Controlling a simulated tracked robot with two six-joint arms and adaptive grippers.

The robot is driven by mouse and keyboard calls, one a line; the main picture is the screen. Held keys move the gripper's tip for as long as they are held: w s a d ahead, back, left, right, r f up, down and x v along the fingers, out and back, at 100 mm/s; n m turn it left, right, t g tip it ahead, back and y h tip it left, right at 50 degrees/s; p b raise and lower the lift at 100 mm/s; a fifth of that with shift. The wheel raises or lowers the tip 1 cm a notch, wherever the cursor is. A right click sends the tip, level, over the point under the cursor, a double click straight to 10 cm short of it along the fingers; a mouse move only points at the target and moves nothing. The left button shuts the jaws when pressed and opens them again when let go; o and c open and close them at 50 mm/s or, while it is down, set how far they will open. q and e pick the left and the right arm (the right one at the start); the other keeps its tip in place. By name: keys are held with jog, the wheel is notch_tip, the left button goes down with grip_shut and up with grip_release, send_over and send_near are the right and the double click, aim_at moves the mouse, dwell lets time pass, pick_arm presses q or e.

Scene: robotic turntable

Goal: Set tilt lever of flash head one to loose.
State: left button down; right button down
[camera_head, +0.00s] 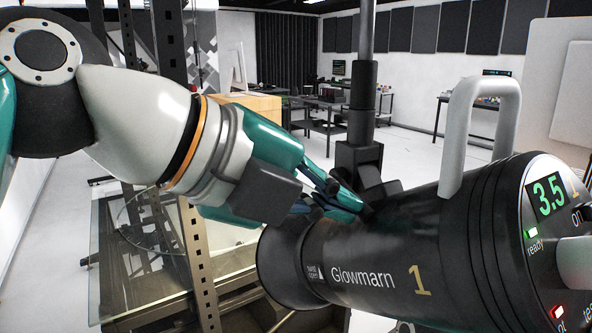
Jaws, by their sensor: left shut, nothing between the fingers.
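Flash head one (400,255) is a large black cylinder marked "Glowmarn 1" at the lower right. It has a grey carry handle (484,125) on top and a lit rear panel (550,215) reading 3.5. A black stand with a bracket (358,160) rises behind it. My left gripper (352,203) reaches in from the left, its teal fingers shut and empty, with tips at the bracket just above the flash head's body. The tilt lever is not clearly made out; dark parts beside the fingertips may include it. Whether the fingers touch it I cannot tell. My right gripper is not in view.
A perforated metal post (195,262) and a glass-topped surface (130,270) stand at the lower left, below my left arm. Dark tables (330,105) and a far bench (470,103) stand in the background. The white floor between is mostly clear.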

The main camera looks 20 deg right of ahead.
pick_arm(q)
jog(key=shift+w+f+b, duration=0.15)
jog(key=shift+f+b, duration=0.25)
jog(key=shift+f, duration=0.1)
jog(key=shift+r, duration=0.1)
dwell(0.5)
jog(key=shift+r+p, duration=0.75)
jog(key=shift+p, duration=0.05)
